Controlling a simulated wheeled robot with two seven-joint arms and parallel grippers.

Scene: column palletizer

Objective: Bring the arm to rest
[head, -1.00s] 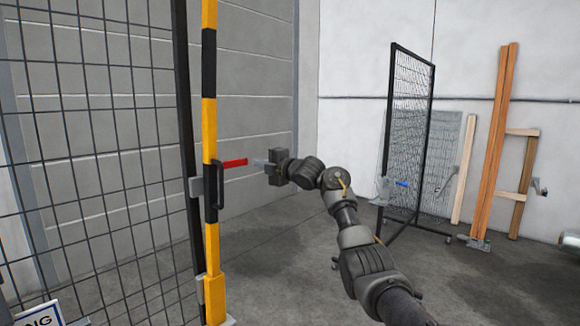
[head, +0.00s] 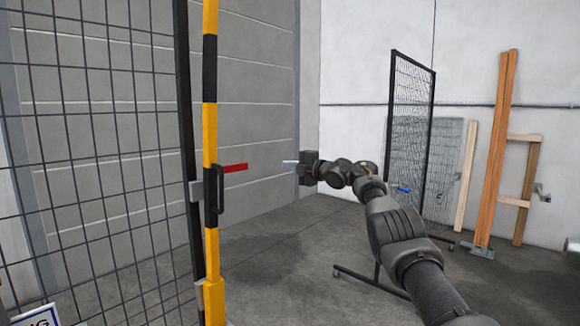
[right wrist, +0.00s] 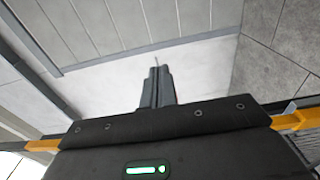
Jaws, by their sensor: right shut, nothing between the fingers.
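My right gripper (head: 289,163) is in the middle of the head view, at the end of my right arm, which comes in from the lower right. Its fingers point left and are shut with nothing between them. In the right wrist view the shut fingers (right wrist: 157,88) stand over bare floor and wall. The gripper is apart from the red bar (head: 234,168) on the striped gate post, with a gap between them. My left gripper is not in view.
A yellow and black post (head: 210,120) with a dark handle (head: 218,189) stands left beside a mesh fence (head: 100,150). A mesh panel on a wheeled stand (head: 411,125) and wooden planks (head: 494,150) stand at the right. Grey floor between is clear.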

